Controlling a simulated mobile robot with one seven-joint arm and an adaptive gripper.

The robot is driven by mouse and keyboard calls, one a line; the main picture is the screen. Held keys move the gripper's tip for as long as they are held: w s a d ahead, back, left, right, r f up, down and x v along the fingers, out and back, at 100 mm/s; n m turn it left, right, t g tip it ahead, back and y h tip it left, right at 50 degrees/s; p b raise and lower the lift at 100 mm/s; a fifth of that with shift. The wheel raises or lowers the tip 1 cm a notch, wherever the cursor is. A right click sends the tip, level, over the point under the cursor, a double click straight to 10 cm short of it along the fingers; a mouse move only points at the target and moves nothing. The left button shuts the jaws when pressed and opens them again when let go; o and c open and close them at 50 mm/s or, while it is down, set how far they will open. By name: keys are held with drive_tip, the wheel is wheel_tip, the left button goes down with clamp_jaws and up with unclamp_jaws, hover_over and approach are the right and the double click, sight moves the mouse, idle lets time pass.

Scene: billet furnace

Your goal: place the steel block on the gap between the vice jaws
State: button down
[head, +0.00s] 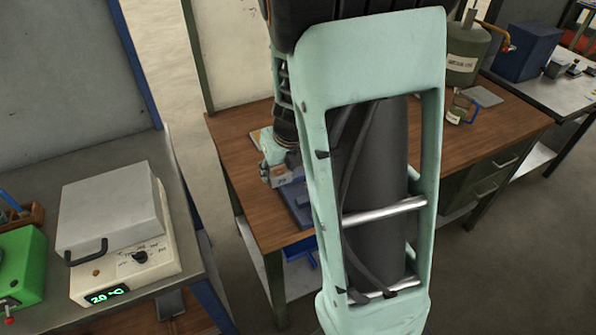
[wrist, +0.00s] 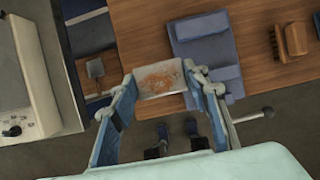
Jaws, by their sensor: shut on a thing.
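The steel block (wrist: 160,85), grey with rust-brown patches on its face, is between the two fingers of my gripper (wrist: 160,76) in the wrist view. The fingers are shut on its left and right ends. In the wrist view the blue-grey vice (wrist: 205,50) lies on the wooden bench just right of the block, partly covered by my right finger. I cannot make out the gap between its jaws clearly. In the head view my gripper (head: 279,170) is over the bench, near the vice (head: 297,203), which my arm partly hides.
The wooden bench (head: 238,135) has a brush (wrist: 293,40) right of the vice. A white furnace with a grey lid (head: 110,212) stands on the left table beside a green device (head: 22,262). A green canister (head: 466,50) and a mug (head: 460,108) are at the bench's far right.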

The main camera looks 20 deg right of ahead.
drive_tip(key=w+d+f+b, duration=0.1)
drive_tip(key=d+f, duration=0.1)
drive_tip(key=d, duration=0.1)
drive_tip(key=w+d+f+b, duration=0.1)
drive_tip(key=d+f+b, duration=0.1)
drive_tip(key=d+f, duration=0.1)
drive_tip(key=w+d+f+b, duration=0.1)
drive_tip(key=d+f, duration=0.2)
drive_tip(key=shift+w, duration=0.25)
drive_tip(key=shift+f+b, duration=0.65)
drive_tip(key=shift+f, duration=0.9)
drive_tip(key=shift+f, duration=0.1)
drive_tip(key=c, duration=1.1)
unclamp_jaws()
